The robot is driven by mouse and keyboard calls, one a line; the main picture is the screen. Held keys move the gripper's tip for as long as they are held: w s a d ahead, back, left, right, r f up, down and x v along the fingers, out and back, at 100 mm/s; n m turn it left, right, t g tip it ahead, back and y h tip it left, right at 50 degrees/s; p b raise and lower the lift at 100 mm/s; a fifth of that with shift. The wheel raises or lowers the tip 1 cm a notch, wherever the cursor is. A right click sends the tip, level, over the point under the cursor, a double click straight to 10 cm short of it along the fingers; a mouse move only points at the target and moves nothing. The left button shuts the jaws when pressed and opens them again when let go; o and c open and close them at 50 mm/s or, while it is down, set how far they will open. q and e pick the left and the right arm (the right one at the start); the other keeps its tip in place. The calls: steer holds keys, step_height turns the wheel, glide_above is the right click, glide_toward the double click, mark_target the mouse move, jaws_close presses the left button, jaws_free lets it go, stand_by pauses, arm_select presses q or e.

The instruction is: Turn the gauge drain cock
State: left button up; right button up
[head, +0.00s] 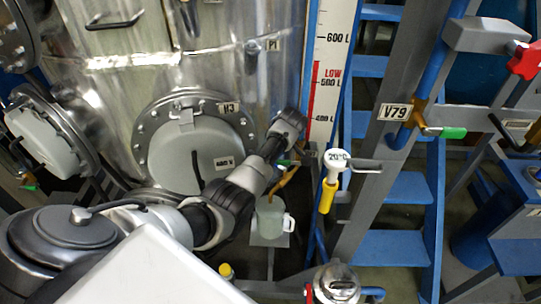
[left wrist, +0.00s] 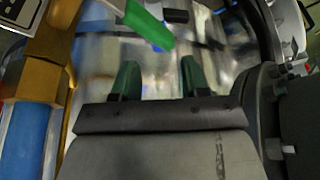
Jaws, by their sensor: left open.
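The gauge drain cock is at the foot of the level gauge (head: 328,75); in the head view its brass outlet (head: 285,179) shows beside my left wrist. In the left wrist view a green lever (left wrist: 148,25) lies just beyond my fingers, and a brass block (left wrist: 46,68) is at the left. My left gripper (left wrist: 157,75) is open, its two green fingertips apart with nothing between them. The lever is ahead of and above the fingertips, and no contact shows. My left arm hides much of the cock in the head view. My right gripper is not in view.
A pale jug (head: 270,222) stands below the outlet. The steel vessel with its round manway (head: 205,155) is behind my arm. A yellow-handled fitting with a 20°C dial (head: 338,158) and the V79 valve (head: 418,123) are to the right. Blue steps (head: 395,248) stand behind.

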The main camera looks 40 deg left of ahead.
arm_select(q)
steer(key=shift+x, duration=1.85)
steer(key=shift+c, duration=0.4)
jaws_close()
